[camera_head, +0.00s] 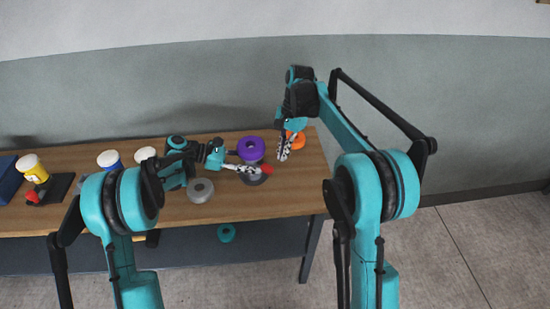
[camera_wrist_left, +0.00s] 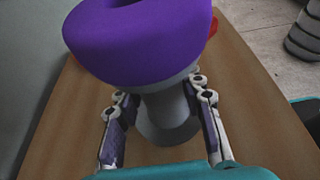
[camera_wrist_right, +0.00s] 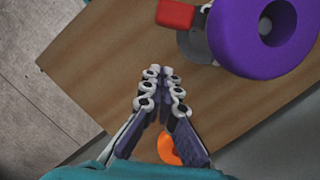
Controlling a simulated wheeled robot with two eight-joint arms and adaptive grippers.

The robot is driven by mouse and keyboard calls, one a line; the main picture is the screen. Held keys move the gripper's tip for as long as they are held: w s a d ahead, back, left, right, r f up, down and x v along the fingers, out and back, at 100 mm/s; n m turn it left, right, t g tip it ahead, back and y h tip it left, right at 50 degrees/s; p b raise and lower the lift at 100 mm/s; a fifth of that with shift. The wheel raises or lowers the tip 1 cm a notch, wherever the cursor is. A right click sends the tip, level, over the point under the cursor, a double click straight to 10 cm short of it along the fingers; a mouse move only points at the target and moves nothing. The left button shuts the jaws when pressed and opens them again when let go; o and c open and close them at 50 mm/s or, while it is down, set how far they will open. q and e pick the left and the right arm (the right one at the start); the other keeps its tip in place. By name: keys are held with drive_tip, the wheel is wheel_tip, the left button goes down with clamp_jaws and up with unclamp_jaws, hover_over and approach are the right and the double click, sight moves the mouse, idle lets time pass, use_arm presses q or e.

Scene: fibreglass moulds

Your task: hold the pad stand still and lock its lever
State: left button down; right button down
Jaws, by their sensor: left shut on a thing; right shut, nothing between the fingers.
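The pad stand has a purple ring-shaped pad (camera_head: 251,149) on a grey post (camera_wrist_left: 165,108), with a dark grey base (camera_head: 252,180). It stands upright near the right part of the table. Its red lever (camera_head: 267,169) sticks out to the right and also shows in the right wrist view (camera_wrist_right: 175,14). My left gripper (camera_head: 257,169) is shut on the post below the pad, one finger on each side in the left wrist view (camera_wrist_left: 160,90). My right gripper (camera_head: 283,156) is shut and empty, pointing down to the right of the stand, apart from the lever (camera_wrist_left: 213,27).
An orange ring (camera_head: 297,139) lies behind my right gripper. The table's right edge is close.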

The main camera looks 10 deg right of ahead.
sight(265, 167)
drive_tip(key=shift+s+a+r, duration=0.15)
drive_tip(key=shift+s+a, duration=1.1)
drive_tip(key=shift+a, duration=0.25)
